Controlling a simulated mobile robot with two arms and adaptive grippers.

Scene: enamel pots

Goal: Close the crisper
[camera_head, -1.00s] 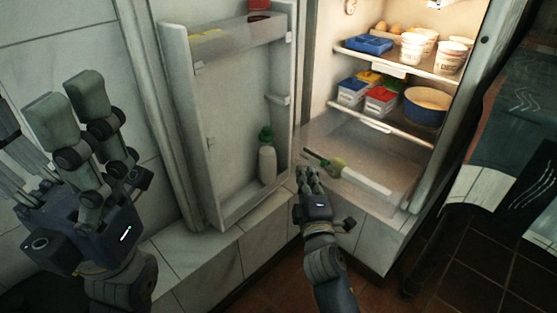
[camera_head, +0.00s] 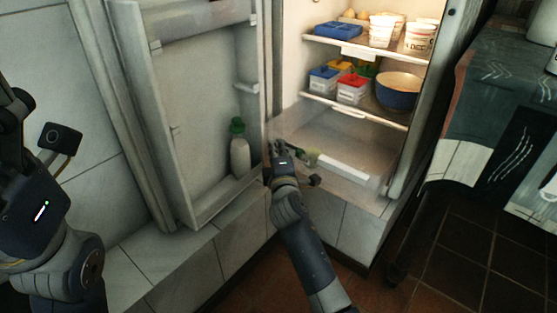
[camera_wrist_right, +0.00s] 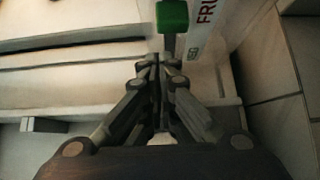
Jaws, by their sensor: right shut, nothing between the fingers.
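The crisper (camera_head: 351,165) is the clear drawer at the bottom of the open fridge, with a white strip along its front. A green-topped item shows at the left end of that strip, and in the right wrist view a green piece (camera_wrist_right: 172,16) stands by a white strip with lettering (camera_wrist_right: 205,35). My right gripper (camera_head: 277,146) is shut and empty at the drawer's left front, beside the fridge opening. It also shows in the right wrist view (camera_wrist_right: 160,62), just below the green piece. I cannot tell whether it touches the drawer.
The open fridge door (camera_head: 200,110) stands left of my right arm, with a green-capped bottle (camera_head: 239,150) in its lower shelf. Shelves above the crisper hold a blue pot (camera_head: 398,92), small boxes (camera_head: 352,89) and white tubs (camera_head: 382,30). A tiled ledge runs below.

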